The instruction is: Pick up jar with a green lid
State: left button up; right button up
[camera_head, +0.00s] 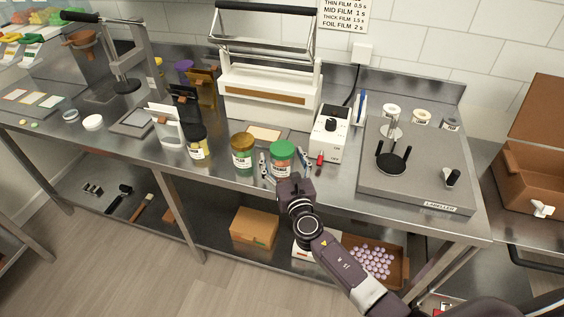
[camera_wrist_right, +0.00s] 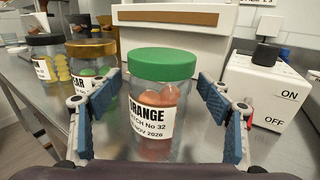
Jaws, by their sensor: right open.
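The jar with a green lid (camera_head: 282,157) stands upright near the front edge of the steel table. In the right wrist view the jar (camera_wrist_right: 156,103) is clear, holds orange pieces, and has a white label reading "ORANGE". My right gripper (camera_head: 284,167) is open, with its blue-padded fingers on either side of the jar. In the wrist view the open fingers of the right gripper (camera_wrist_right: 161,105) show a gap to the jar on both sides. My left gripper is not in view.
A gold-lidded jar (camera_head: 242,150) and a dark-lidded jar (camera_head: 198,142) stand left of the green-lidded jar. A white box with a switch (camera_head: 328,140) is close on its right. A white sealer (camera_head: 268,96) stands behind. A grey labeller (camera_head: 408,175) is further right.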

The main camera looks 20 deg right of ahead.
jog(key=shift+w, duration=0.1)
jog(key=c, duration=0.7)
jog(key=shift+c, duration=1.4)
jog(key=shift+r, duration=0.1)
jog(key=c, duration=0.6)
jog(key=shift+c, duration=0.2)
jog(key=shift+r, duration=0.35)
notch_tip(320, 180, up, 9)
jog(key=p, duration=0.6)
jog(key=shift+r, duration=0.1)
pick_arm(q)
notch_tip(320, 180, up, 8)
jog(key=p, duration=0.2)
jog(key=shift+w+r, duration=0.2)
pick_arm(e)
notch_tip(320, 180, up, 10)
